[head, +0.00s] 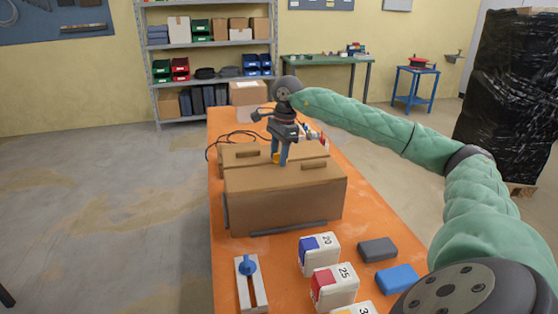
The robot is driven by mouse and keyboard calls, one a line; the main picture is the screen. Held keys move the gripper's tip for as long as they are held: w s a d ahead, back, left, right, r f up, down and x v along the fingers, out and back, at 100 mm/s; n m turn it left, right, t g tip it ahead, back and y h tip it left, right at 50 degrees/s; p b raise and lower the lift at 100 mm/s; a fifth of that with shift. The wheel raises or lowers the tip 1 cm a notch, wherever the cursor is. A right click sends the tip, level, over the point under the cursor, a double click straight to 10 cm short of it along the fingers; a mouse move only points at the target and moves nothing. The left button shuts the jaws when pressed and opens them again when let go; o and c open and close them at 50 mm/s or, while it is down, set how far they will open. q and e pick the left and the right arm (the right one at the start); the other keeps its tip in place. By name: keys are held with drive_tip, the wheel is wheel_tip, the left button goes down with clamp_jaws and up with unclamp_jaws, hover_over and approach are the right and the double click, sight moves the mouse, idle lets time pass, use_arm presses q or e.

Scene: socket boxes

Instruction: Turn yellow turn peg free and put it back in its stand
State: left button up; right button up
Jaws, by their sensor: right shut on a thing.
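My right gripper (279,159) points down over the top of a brown socket box (285,205) and is shut on the yellow turn peg (276,157). Only a small yellow part of the peg shows between the fingers, at the box's top; I cannot tell how deep it sits. A second brown box part (235,154) lies just behind. A pale stand (259,292) with a blue peg (248,265) is at the table's front left. My left gripper is not in view. Which stand belongs to the yellow peg cannot be told.
White blocks with blue (322,251), red (337,287) and yellow (357,308) faces stand at the front of the orange table (283,268). A grey block (378,249) and a blue block (398,279) lie right of them. Small coloured items and a black cable lie behind the boxes.

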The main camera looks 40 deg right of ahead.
drive_tip(key=o, duration=1.1)
drive_tip(key=shift+f, duration=0.6)
drive_tip(key=shift+o, duration=1)
drive_tip(key=shift+f, duration=0.1)
drive_tip(key=shift+s, duration=0.1)
drive_tip(key=shift+d+r+p, duration=0.25)
drive_tip(key=shift+r+p, duration=0.3)
drive_tip(key=shift+r, duration=1)
drive_tip(key=shift+d+r+p, duration=0.2)
drive_tip(key=shift+r+p, duration=0.35)
drive_tip(key=shift+r, duration=0.95)
drive_tip(key=shift+d+r+p, duration=0.25)
drive_tip(key=shift+r+p, duration=0.3)
drive_tip(key=shift+r, duration=1)
